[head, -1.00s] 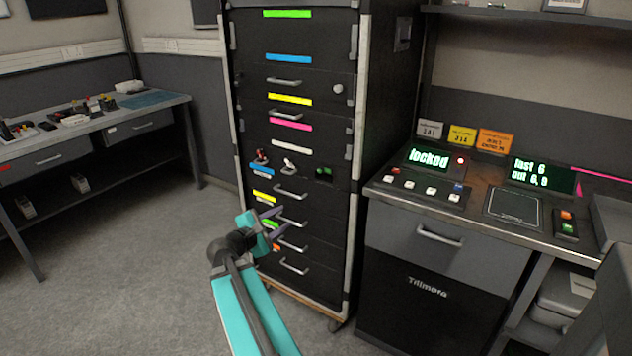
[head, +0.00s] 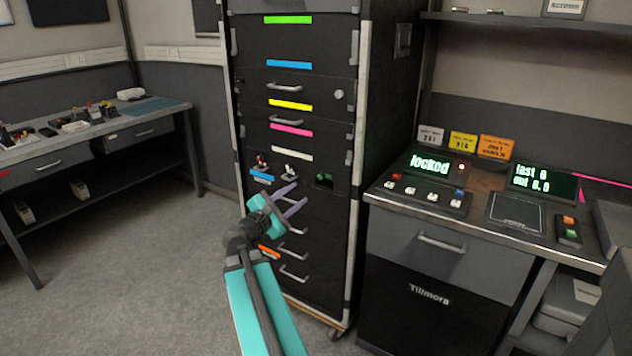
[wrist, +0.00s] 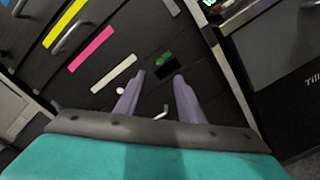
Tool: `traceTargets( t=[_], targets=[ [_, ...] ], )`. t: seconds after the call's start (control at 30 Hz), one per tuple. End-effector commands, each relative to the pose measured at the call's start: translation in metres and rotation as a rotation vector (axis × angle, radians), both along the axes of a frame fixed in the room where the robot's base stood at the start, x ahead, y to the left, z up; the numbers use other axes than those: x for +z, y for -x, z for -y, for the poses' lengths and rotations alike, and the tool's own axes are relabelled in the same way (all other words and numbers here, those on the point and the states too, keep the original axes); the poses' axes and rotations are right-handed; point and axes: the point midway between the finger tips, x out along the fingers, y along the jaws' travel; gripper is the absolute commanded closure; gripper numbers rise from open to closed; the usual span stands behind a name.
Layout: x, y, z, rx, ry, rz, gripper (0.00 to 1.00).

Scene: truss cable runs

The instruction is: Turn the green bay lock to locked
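The dark rack shows a green strip (head: 288,20) on its top bay. A row of controls on the rack holds a red-topped lever (head: 262,162), a white lever (head: 289,172) and a black fixture with a green part (head: 323,181). That green part also shows in the wrist view (wrist: 165,58). I cannot tell for certain which control is the green bay lock, nor its position. My gripper (head: 294,197) is open and empty, in front of the rack just below these controls. In the wrist view its fingers (wrist: 158,78) point toward the row, with a drawer handle (wrist: 162,112) between them.
Drawers with bar handles (head: 293,272) lie below the controls. A workbench (head: 90,130) stands at left. The floor between is clear.

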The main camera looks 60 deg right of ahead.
Motion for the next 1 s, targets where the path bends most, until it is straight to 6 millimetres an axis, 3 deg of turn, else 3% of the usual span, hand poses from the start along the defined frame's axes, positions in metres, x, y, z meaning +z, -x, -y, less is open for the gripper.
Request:
traceTargets(
  t=[0.7, 1.0],
  targets=[
    [0.000, 0.000, 0.094, -0.003, 0.000, 0.000, 0.65],
    [0.000, 0.001, 0.122, -0.001, 0.000, 0.000, 0.65]
  ],
)
